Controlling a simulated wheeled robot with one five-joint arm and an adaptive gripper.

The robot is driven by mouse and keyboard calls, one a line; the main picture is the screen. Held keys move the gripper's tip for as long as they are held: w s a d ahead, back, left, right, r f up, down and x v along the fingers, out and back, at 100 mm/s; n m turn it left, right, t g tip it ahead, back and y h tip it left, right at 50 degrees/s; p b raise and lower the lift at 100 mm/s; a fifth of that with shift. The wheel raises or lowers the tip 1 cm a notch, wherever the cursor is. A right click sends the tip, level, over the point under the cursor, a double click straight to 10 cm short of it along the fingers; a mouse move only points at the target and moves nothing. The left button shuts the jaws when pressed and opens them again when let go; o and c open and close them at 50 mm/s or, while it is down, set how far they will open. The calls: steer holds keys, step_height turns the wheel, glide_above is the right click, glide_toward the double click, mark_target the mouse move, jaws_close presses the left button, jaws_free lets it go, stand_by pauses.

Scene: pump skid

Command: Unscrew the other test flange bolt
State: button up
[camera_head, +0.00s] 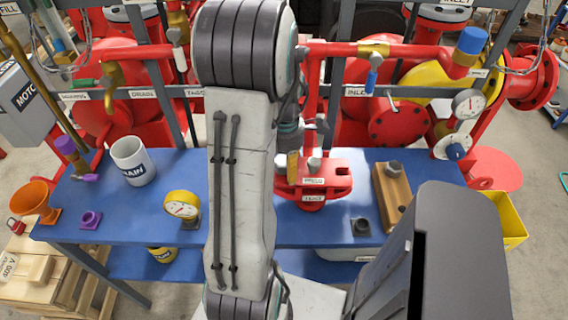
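The red test flange (335,180) sits on the blue bench, right of my arm, with small white labels on its front. A grey bolt head (314,164) stands on its top.
On the blue bench (335,232) are a dark square nut-like piece (360,226), a yellow gauge (182,206), a white mug (132,161) and a purple fitting (90,220). Red pipes and valves (372,50) stand close behind. A yellow bin (508,220) is at the right.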

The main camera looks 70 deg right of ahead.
steer(key=c, duration=1)
steer(key=n, duration=0.5)
steer(key=shift+n+b, duration=0.3)
steer(key=o, duration=1.2)
